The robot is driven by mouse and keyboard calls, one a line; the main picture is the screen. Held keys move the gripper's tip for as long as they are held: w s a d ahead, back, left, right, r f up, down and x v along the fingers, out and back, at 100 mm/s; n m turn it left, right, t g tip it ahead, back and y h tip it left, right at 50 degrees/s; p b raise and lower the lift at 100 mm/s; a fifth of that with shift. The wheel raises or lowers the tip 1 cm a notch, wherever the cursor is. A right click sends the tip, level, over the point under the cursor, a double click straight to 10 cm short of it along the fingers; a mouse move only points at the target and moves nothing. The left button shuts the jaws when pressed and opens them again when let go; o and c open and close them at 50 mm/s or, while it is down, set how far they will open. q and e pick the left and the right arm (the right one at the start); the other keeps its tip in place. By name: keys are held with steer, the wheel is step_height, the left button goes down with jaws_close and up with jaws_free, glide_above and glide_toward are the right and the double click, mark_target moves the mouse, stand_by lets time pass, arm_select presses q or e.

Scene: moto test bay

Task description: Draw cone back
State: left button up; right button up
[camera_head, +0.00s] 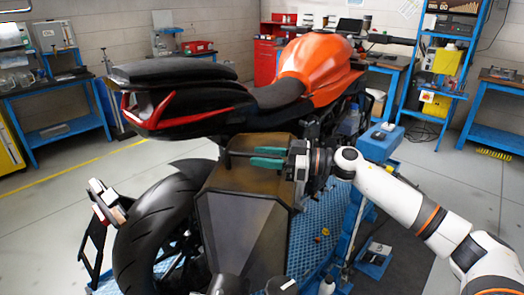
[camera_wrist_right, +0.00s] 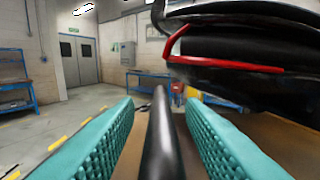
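The cone (camera_head: 240,235) is a large brown and grey metal funnel standing behind the motorcycle, beside its rear wheel. A dark handle bar (camera_head: 238,158) runs along its upper part, and it also shows as a dark rod (camera_wrist_right: 162,135) in the right wrist view. My right gripper (camera_head: 260,156) reaches in from the right at the top of the cone. Its two teal fingers are apart, one on each side of the bar, with gaps showing on both sides in the right wrist view.
The orange and black motorcycle (camera_head: 318,58) stands over the cone, its tail (camera_wrist_right: 250,50) close above the right gripper. The rear tyre (camera_head: 150,235) is left of the cone. A blue platform (camera_head: 310,250) lies on the right. Blue workbenches line the walls.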

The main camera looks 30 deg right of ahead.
steer(key=shift+w+a, duration=0.2)
steer(key=shift+a, duration=0.1)
steer(key=shift+c, duration=0.4)
